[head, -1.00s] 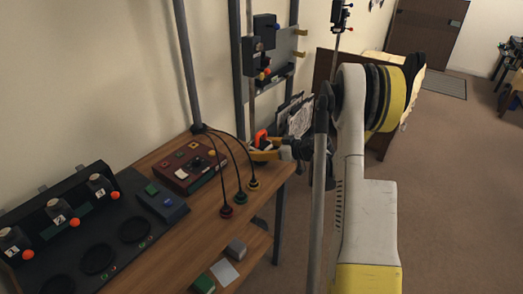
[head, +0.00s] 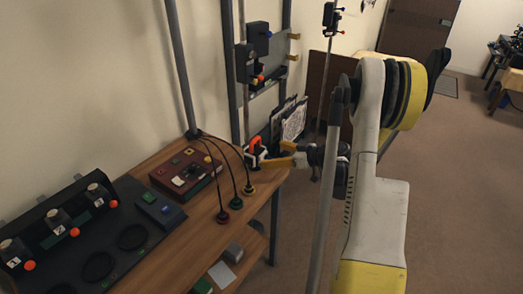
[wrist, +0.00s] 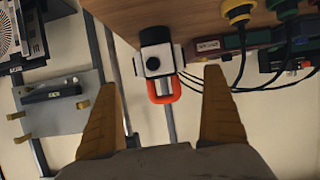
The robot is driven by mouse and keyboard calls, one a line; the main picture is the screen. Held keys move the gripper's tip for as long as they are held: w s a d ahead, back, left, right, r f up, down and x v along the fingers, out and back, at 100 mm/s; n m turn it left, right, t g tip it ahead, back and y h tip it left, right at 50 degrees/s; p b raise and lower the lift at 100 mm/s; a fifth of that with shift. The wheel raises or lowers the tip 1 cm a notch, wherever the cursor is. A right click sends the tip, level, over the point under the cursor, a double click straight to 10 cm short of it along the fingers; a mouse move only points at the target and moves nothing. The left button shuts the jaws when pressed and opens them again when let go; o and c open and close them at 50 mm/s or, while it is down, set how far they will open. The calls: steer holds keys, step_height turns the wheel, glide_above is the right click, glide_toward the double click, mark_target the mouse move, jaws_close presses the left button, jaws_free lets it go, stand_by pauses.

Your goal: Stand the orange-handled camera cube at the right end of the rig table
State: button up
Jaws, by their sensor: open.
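The camera cube (head: 254,157), white and black with an orange handle (head: 255,142), stands upright at the right end of the wooden rig table (head: 205,215). In the wrist view the cube (wrist: 157,62) shows its lens faces, and the orange loop handle (wrist: 163,98) points down the picture, toward my gripper. My gripper (head: 274,154) is open and empty, just right of the cube in the head view. In the wrist view its yellow fingers (wrist: 160,80) are spread either side of the handle, with clear gaps. The cube's underside is hidden.
Cables with red, green and yellow plugs (head: 236,202) rest close to the cube. A red control box (head: 186,172) and a dark panel with numbered units (head: 75,228) sit further left. A grey upright frame (head: 264,85) stands behind. Open floor lies to the right.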

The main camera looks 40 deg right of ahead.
steer(key=s+a+r+m+g+h, duration=0.1)
steer(key=s+a+r+g, duration=0.15)
steer(key=a+r, duration=0.5)
steer(key=s+a+r+m+g, duration=0.1)
steer(key=s+a+r+g, duration=0.2)
steer(key=a, duration=0.8)
steer(key=s+a+r+m+h, duration=0.1)
steer(key=s+a+r, duration=0.1)
steer(key=s+a, duration=0.4)
steer(key=s+a+r+m+h, duration=0.1)
steer(key=s+a, duration=0.4)
steer(key=s, duration=0.5)
steer(key=shift+s+a+r+h+p, duration=0.4)
steer(key=shift+r+h, duration=0.4)
steer(key=shift+r, duration=0.15)
